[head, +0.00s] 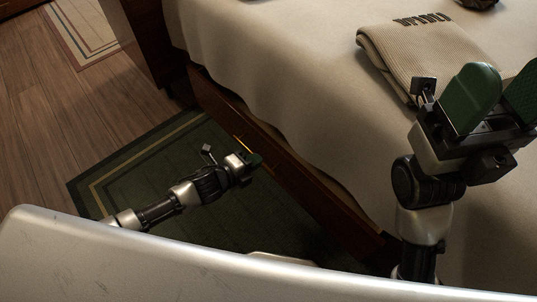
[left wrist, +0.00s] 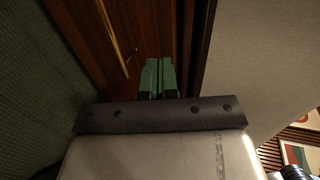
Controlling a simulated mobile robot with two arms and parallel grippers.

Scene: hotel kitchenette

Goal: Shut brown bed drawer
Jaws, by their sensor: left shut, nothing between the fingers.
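The brown bed drawer (head: 315,200) is a long wooden front low along the side of the bed. A dark strip shows between its top edge and the bedspread; how far it stands out is hard to tell. Its thin brass handle (head: 242,146) shows near my left gripper (head: 257,160), which is shut and empty at the drawer front. In the left wrist view the green fingertips (left wrist: 158,66) are together before the wood (left wrist: 147,25), with the brass handle (left wrist: 117,38) to their left. Contact cannot be told. My right gripper (head: 500,97) is open and empty above the bed.
The bed (head: 270,60) with a cream cover fills the right side. A folded knit blanket (head: 415,45) lies on it. A green rug (head: 130,180) covers the floor beside the drawer. Wooden floor (head: 50,120) is clear at the left.

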